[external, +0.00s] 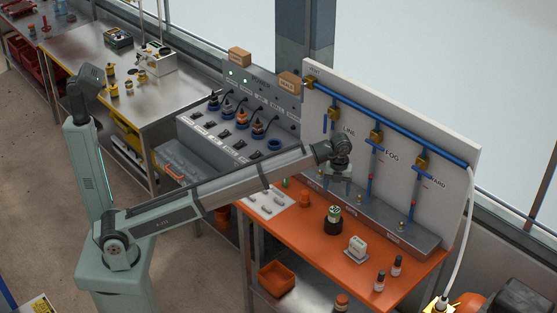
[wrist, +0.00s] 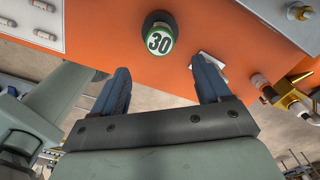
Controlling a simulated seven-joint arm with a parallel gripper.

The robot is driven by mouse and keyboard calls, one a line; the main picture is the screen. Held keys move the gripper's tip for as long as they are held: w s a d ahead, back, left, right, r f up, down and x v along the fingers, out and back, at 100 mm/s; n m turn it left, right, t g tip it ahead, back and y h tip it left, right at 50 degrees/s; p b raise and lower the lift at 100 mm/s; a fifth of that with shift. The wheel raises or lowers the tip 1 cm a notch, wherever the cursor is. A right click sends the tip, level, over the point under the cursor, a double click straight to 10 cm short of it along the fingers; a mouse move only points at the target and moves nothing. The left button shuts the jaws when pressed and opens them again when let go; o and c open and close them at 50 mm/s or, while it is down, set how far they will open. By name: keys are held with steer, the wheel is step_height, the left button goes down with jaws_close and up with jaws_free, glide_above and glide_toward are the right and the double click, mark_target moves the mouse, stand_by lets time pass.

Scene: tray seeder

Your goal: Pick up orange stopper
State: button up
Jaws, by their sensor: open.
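A small orange piece (external: 305,200), which looks like the orange stopper, stands on the orange bench (external: 285,224) between the white plate and the black-based jar. Its colour blends with the bench, so its shape is hard to make out. I cannot pick it out in the wrist view. My gripper (external: 338,184) is above the back part of the bench, to the right of the orange piece. In the wrist view my gripper (wrist: 162,76) has its two blue-grey fingers wide apart, with nothing between them.
A green-topped jar marked 30 (wrist: 159,40) stands in a black base beyond the fingertips. A white plate (external: 262,207) with small pieces lies on the left. A white block (external: 356,246) and vials (external: 380,280) stand at right. A piped wall panel (external: 400,125) rises behind.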

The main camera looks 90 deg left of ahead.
steer(key=shift+c, duration=0.2)
stand_by(0.6)
steer(key=n, duration=0.2)
glide_above(305, 198)
steer(key=a, duration=0.2)
step_height(305, 198, down, 5)
steer(key=f, duration=0.7)
steer(key=shift+s+f, duration=0.1)
steer(key=shift+s, duration=0.25)
steer(key=shift+w+f, duration=0.15)
steer(key=shift+f, duration=1.35)
steer(key=shift+w+f, duration=0.15)
steer(key=shift+f, duration=1.35)
steer(key=shift+c, duration=0.4)
steer(key=c, duration=1.1)
